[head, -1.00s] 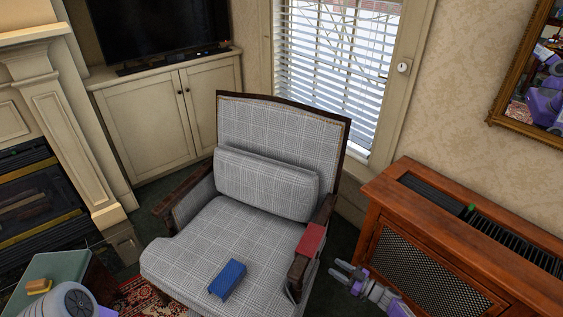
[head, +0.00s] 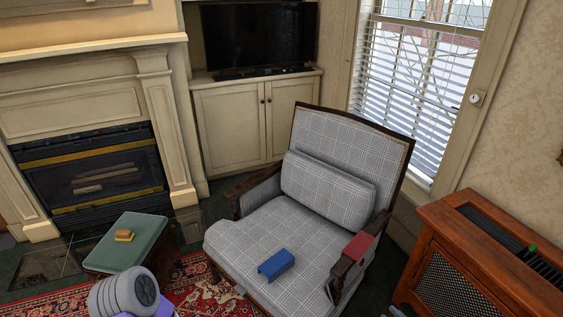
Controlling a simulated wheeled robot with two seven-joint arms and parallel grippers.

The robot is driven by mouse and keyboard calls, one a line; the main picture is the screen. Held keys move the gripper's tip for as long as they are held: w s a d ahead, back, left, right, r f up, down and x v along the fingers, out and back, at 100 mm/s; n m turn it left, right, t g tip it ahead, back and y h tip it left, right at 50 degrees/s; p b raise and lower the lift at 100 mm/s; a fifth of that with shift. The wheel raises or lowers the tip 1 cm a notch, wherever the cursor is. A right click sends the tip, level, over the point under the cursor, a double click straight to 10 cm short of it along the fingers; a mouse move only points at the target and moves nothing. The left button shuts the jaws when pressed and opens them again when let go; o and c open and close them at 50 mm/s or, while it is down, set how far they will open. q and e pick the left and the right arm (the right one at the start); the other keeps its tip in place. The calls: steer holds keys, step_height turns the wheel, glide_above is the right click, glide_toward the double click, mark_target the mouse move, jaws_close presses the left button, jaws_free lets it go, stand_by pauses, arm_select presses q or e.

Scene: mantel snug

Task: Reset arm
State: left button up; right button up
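My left arm (head: 125,295) shows at the bottom edge as a grey, ribbed round link with purple parts. Its gripper is not in view. Of my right gripper (head: 393,312), only small grey tips seem to show at the bottom edge, right of the armchair. Its fingers are too cut off to tell open from shut. The task names no other object.
A checked armchair (head: 262,236) holds a blue block (head: 276,264) on its seat and a red block (head: 357,246) on its right armrest. A wooden radiator cabinet (head: 440,222) stands right; a fireplace (head: 95,175) stands left.

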steer(key=a+r+g+y+p, duration=0.1)
steer(key=a+g, duration=0.2)
steer(key=a, duration=0.5)
steer(key=w+a+r+g+p, duration=0.1)
steer(key=a+g, duration=0.2)
steer(key=a, duration=0.6)
steer(key=a+r+g+y, duration=0.1)
steer(key=a+r+g, duration=0.1)
steer(key=a, duration=0.6)
steer(key=shift+w+a+r+g+y+p, duration=0.1)
steer(key=shift+w+a+g+y+p, duration=0.25)
steer(key=shift+g, duration=0.25)
steer(key=s+a+m+g+h+p, duration=0.4)
steer(key=s+a, duration=0.6)
steer(key=s, duration=0.5)
arm_select(q)
step_height(320, 180, up, 8)
steer(key=p, duration=0.1)
steer(key=shift+w, duration=0.3)
arm_select(e)
steer(key=s+d+r+m+g+h, duration=0.1)
steer(key=s+d+r+m+h, duration=0.4)
steer(key=s, duration=0.5)
steer(key=shift+s+d+r+m, duration=0.35)
steer(key=shift+d+r+m, duration=0.05)
steer(key=shift+d, duration=0.4)
